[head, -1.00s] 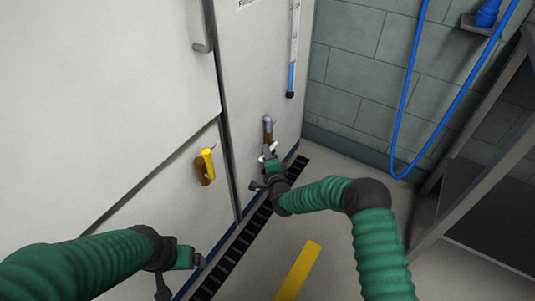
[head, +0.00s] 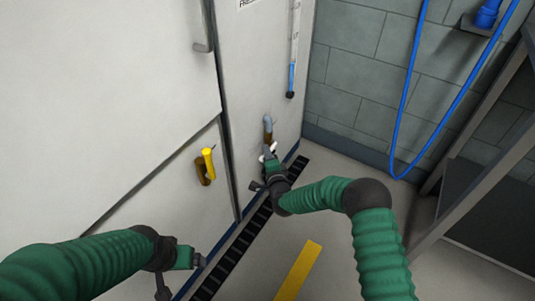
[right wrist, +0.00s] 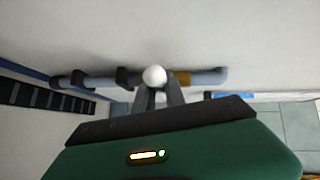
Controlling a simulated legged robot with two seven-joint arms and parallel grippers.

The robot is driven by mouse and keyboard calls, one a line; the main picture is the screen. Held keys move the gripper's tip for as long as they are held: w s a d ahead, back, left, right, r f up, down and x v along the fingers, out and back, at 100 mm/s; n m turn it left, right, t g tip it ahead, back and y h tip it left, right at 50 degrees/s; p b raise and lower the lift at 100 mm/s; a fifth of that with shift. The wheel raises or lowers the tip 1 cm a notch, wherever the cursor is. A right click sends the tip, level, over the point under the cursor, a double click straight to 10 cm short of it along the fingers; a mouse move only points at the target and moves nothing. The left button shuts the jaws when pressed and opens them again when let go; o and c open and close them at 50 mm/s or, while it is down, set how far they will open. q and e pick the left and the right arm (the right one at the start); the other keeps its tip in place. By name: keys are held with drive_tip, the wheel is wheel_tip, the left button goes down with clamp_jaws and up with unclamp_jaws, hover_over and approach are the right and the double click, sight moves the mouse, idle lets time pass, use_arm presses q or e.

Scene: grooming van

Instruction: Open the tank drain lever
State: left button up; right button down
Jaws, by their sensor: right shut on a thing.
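The tank drain shows in the head view as a grey pipe (head: 267,121) with a brass part (head: 267,137) on the white panel. A white part (head: 273,147) shows just below it, at my right gripper (head: 267,155). In the right wrist view, a round white knob (right wrist: 154,76) sits at the tips of my right gripper (right wrist: 158,88), in front of the pipe (right wrist: 100,80) and its brass section (right wrist: 181,78). The right gripper is shut on this white lever knob. The lever's shaft is hidden behind the knob. My left gripper (head: 199,261) is low at the left, apart from the drain; its jaws are too small to read.
A yellow-handled brass valve (head: 208,163) sits on the white panel left of the drain. A dark floor grate (head: 233,257) runs along the panel's foot. A blue hose (head: 397,118) hangs on the grey block wall. A metal-framed table (head: 478,150) stands at right.

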drive_tip(key=shift+d+f, duration=0.2)
drive_tip(key=shift+d, duration=0.05)
wheel_tip(320, 180, up, 2)
drive_tip(key=m+g+p, duration=0.1)
drive_tip(key=p, duration=0.2)
drive_tip(key=m+g+p, duration=0.1)
drive_tip(key=p, duration=0.2)
drive_tip(key=shift+d+r, duration=0.15)
drive_tip(key=shift+r, duration=0.1)
drive_tip(key=g+p, duration=0.1)
drive_tip(key=m+g+y+p, duration=0.1)
drive_tip(key=shift+w+d+r+p, duration=0.15)
drive_tip(key=shift+w+r+p, duration=0.15)
drive_tip(key=shift+r, duration=0.1)
drive_tip(key=shift+d+r+m+g+p, duration=0.1)
drive_tip(key=shift+m+g+p, duration=0.3)
drive_tip(key=shift+g, duration=0.1)
drive_tip(key=shift+w, duration=0.1)
drive_tip(key=c, duration=1.4)
unclamp_jaws()
drive_tip(key=shift+r, duration=0.1)
